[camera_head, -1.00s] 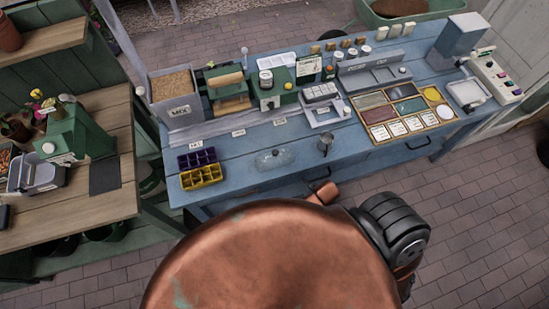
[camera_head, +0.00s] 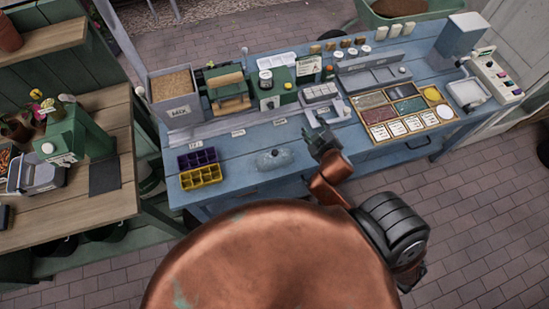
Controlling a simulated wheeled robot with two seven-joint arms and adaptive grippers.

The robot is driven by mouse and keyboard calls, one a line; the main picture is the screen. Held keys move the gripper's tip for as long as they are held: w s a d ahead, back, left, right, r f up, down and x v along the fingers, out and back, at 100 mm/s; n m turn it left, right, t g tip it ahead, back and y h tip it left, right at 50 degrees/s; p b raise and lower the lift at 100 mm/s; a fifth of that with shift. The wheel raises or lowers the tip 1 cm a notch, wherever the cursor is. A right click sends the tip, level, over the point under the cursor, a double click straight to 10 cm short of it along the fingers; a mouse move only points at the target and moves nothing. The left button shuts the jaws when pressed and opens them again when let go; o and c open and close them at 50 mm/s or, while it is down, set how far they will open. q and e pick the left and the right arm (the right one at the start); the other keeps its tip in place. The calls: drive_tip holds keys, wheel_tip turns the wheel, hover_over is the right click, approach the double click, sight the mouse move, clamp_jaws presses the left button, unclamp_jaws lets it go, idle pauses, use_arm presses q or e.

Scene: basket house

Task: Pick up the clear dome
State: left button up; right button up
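The clear dome (camera_head: 274,159) lies on the front part of the blue bench, right of the purple and yellow trays. It is small and see-through, so its edges are hard to make out. My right gripper (camera_head: 316,134) is above the bench to the right of the dome and apart from it. The gripper is dark and small in view, and its finger opening is not clear. My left gripper is not in view.
A purple tray (camera_head: 197,159) and a yellow tray (camera_head: 201,177) stand left of the dome. A grey weighing device (camera_head: 322,110) is close behind my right gripper. A wooden sorting tray (camera_head: 404,132) lies to the right. The bench (camera_head: 235,160) is clear around the dome.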

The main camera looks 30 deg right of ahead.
drive_tip(key=w+a+r+n+t+y, duration=0.2)
drive_tip(key=w+a+r+n+t, duration=0.2)
drive_tip(key=r, duration=0.5)
drive_tip(key=w+a+r+n+t+y, duration=0.2)
drive_tip(key=w+a+r+n+t, duration=0.2)
drive_tip(key=r, duration=0.5)
drive_tip(key=s+a+r+n+g+y, duration=0.1)
drive_tip(key=a+r+n+g+y, duration=0.15)
drive_tip(key=a+n+y, duration=0.55)
drive_tip(key=s+a+r+n+g+y, duration=0.25)
drive_tip(key=a+n+y, duration=0.35)
drive_tip(key=a+n, duration=0.4)
drive_tip(key=s+a+f+n+g, duration=0.1)
drive_tip(key=a+f+n+g, duration=0.2)
drive_tip(key=a+n, duration=0.15)
drive_tip(key=n+g+h, duration=0.7)
drive_tip(key=n+h, duration=0.1)
drive_tip(key=h, duration=0.3)
approach(275, 152)
drive_tip(key=w, duration=0.2)
drive_tip(key=x, duration=0.2)
drive_tip(key=s+x, duration=0.1)
drive_tip(key=x, duration=0.4)
drive_tip(key=shift+s+a+f+p, duration=0.1)
drive_tip(key=shift+s+f+p, duration=0.15)
drive_tip(key=shift+f+p, duration=0.15)
drive_tip(key=shift+w+a+f+n, duration=0.1)
drive_tip(key=shift+w+f+n, duration=0.05)
drive_tip(key=shift+f+n, duration=0.15)
